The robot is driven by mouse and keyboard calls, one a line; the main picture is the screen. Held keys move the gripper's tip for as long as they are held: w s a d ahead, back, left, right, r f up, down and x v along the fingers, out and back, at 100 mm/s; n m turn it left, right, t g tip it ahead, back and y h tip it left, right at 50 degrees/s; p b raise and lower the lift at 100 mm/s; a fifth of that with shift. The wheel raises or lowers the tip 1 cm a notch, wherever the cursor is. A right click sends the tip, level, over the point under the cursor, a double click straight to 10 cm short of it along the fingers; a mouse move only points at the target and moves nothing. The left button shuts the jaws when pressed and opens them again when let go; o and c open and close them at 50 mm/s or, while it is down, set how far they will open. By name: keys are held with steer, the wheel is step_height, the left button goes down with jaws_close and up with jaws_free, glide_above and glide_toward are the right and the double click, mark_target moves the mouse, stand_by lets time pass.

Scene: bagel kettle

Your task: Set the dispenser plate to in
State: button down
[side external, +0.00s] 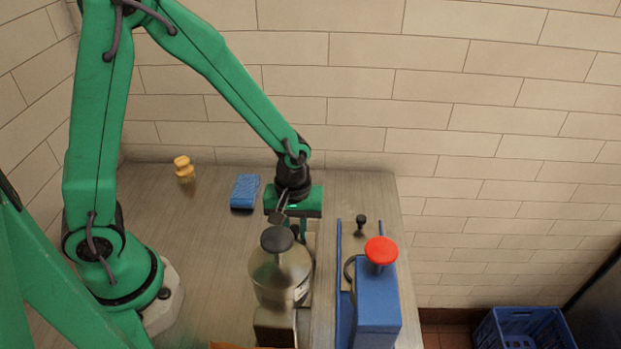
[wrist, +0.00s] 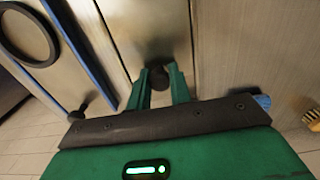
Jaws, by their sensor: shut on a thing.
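My gripper (wrist: 160,80) is shut on a dark knob (wrist: 158,75) at the end of a flat steel plate (wrist: 148,32). In the side view my gripper (side external: 296,226) points down behind a steel pot with a black lid knob (side external: 280,272), which partly hides the fingers and the held knob. A second steel plate between blue rails (side external: 339,240) lies to the right, with its own black knob (side external: 361,221) standing free. A blue dispenser with a red cap (side external: 375,305) stands over that plate.
A blue sponge (side external: 245,191) and a yellow-handled brush (side external: 184,168) lie on the counter left of my gripper. The tiled wall is close behind. The counter's right edge is beyond the blue dispenser, and a blue crate (side external: 523,328) sits on the floor.

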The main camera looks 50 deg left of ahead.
steer(key=shift+s+d, duration=1.25)
steer(key=shift+d, duration=0.05)
steer(key=c, duration=1.3)
jaws_free()
steer(key=shift+r, duration=0.15)
step_height(320, 180, up, 8)
steer(key=shift+f, duration=0.2)
